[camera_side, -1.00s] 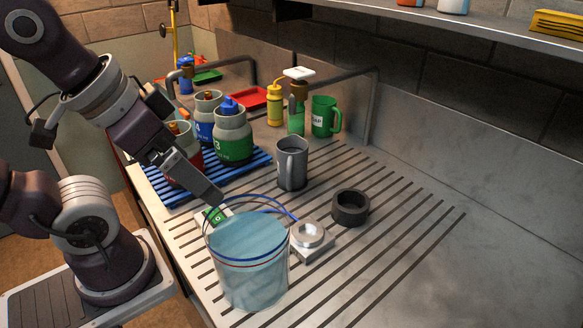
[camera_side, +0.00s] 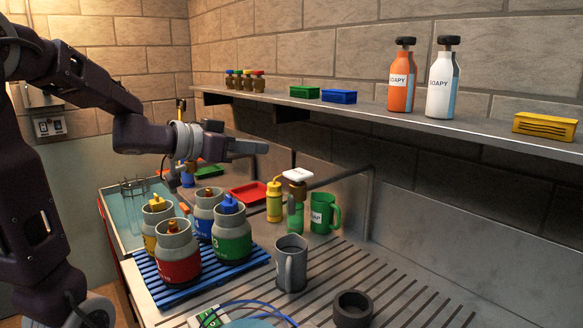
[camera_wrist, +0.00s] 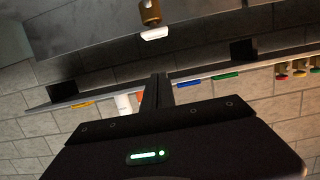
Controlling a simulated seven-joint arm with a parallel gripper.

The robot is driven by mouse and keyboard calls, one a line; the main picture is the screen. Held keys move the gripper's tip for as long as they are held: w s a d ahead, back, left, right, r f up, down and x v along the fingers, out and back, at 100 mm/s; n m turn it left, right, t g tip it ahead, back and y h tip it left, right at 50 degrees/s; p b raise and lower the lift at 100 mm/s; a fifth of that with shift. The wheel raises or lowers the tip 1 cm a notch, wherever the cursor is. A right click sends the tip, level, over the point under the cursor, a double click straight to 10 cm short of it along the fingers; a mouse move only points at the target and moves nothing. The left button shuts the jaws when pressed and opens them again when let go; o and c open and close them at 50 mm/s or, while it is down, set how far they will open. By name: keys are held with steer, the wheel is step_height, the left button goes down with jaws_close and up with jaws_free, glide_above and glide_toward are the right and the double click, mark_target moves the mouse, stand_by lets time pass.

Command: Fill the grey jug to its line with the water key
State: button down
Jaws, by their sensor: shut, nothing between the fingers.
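The grey jug (camera_side: 291,268) stands upright on the grooved drainboard, its handle toward the camera. Its inside and any fill line cannot be made out. I cannot tell which thing is the water key. Several small brass pieces with coloured tops (camera_side: 245,79) stand on the shelf; some also show in the wrist view (camera_wrist: 282,75). A brass tap with a white top (camera_side: 297,178) stands behind the jug; a brass piece with a white end (camera_wrist: 150,15) shows in the wrist view. My gripper (camera_side: 262,148) is shut and empty, in the air above and left of the jug.
Several canisters (camera_side: 178,254) stand on a blue slatted rack (camera_side: 250,260). A yellow bottle (camera_side: 274,203) and green mug (camera_side: 324,213) are behind the jug. A black ring (camera_side: 353,309) lies in front. The shelf (camera_side: 470,128) holds soap bottles and small boxes. The drainboard's right side is clear.

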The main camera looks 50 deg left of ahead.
glide_above(292, 175)
step_height(292, 175, down, 3)
steer(key=shift+w+a+r, duration=0.1)
step_height(292, 175, down, 3)
steer(key=shift+r, duration=0.2)
steer(key=shift+f, duration=0.5)
